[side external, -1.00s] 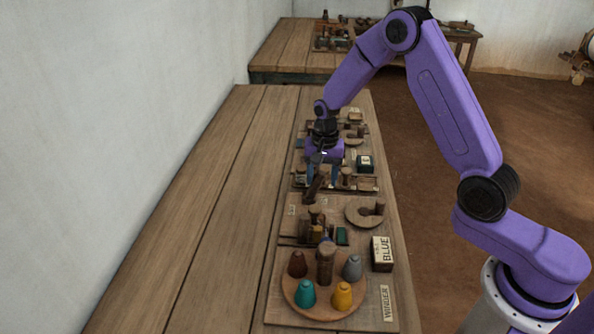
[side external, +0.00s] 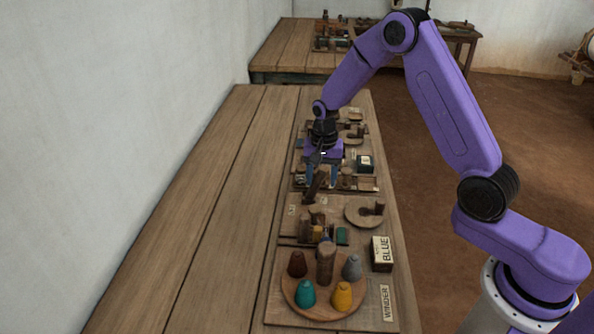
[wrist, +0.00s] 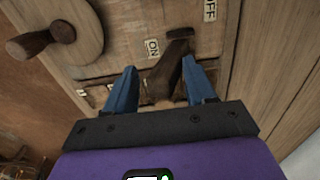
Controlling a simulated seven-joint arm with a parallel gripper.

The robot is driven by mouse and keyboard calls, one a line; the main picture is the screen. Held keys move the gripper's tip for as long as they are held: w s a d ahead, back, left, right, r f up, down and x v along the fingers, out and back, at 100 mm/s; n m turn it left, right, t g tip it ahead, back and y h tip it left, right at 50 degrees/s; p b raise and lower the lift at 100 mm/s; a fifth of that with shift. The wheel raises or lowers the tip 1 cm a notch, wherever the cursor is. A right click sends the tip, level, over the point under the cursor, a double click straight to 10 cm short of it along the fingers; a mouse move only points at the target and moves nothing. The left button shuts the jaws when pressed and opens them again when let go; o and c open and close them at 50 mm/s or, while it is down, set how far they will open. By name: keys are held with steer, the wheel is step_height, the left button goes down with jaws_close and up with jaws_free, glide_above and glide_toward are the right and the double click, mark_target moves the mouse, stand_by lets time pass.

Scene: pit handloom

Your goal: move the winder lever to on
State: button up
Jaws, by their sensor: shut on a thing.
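The winder lever is a dark brown wooden lever (wrist: 168,66) on the winder board (side external: 350,196). It also shows tilted below my gripper in the side external view (side external: 315,188). In the wrist view it stands between my two blue fingers, beside the ON label (wrist: 152,48); the OFF label (wrist: 210,10) is farther up and right. My gripper (wrist: 160,88) is shut on the lever. The exact finger contact is hard to see. In the side external view my gripper (side external: 321,176) is over the far end of the winder board.
A round wooden disc with a crank knob (wrist: 88,30) is left of the lever. The table's left side (side external: 205,210) is clear.

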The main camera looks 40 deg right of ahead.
steer(key=shift+o, duration=0.8)
steer(key=shift+s+d+f, duration=0.15)
steer(key=shift+s, duration=0.15)
steer(key=shift+w+a+r, duration=0.1)
steer(key=shift+w+r, duration=0.05)
steer(key=shift+r, duration=1.55)
steer(key=shift+w+a+r, duration=0.1)
steer(key=shift+r, duration=1.55)
